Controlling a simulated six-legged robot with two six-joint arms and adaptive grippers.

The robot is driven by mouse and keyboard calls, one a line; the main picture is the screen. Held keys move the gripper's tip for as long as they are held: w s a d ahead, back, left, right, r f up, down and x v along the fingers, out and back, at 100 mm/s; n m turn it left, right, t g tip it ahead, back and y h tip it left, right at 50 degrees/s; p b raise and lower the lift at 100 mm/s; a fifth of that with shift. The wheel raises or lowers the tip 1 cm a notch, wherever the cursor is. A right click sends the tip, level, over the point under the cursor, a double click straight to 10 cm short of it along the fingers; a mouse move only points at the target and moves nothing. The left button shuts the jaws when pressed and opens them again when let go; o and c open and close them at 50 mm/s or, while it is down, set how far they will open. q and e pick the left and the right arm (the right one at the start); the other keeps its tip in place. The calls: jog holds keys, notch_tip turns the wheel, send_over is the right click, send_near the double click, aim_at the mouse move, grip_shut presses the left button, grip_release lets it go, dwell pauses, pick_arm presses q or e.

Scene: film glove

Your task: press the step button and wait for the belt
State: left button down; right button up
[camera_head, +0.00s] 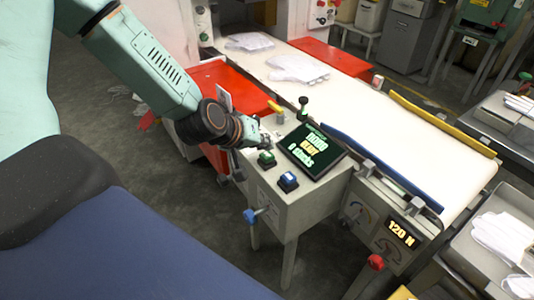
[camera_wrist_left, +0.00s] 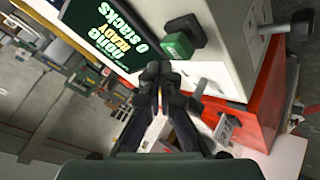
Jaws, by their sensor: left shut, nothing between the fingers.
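A green button (camera_head: 266,158) and a blue button (camera_head: 288,181) sit on top of a grey control box (camera_head: 312,192). I cannot tell from any label which is the step button. My left gripper (camera_head: 264,142) is shut and empty, just behind the green button in the head view. In the left wrist view its closed fingertips (camera_wrist_left: 158,70) are below the green button (camera_wrist_left: 180,44), seemingly apart from it. A dark screen (camera_head: 311,150) shows "READY" and "0 stacks". The white belt (camera_head: 380,125) carries flat white gloves (camera_head: 297,68) at its far end. My right gripper is not in view.
A yellow knob (camera_head: 277,112) and a dark green-topped lever (camera_head: 303,106) stand near the screen. Red panels (camera_head: 335,57) flank the belt. A display reading "120 N" (camera_head: 401,233) and a red-knobbed lever (camera_head: 375,262) are at the front. A tray of white gloves (camera_head: 503,236) is at right.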

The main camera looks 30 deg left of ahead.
aim_at(264, 156)
pick_arm(q)
jog(key=shift+f, duration=0.1)
jog(key=shift+f+b, duration=0.35)
jog(key=shift+b, duration=0.05)
jog(key=shift+f+b, duration=0.45)
jog(key=shift+f, duration=0.1)
dwell(0.9)
jog(key=shift+r, duration=0.1)
jog(key=shift+r+p, duration=0.9)
jog(key=shift+p, duration=0.1)
notch_tip(264, 156, up, 5)
jog(key=p, duration=0.5)
dwell(0.4)
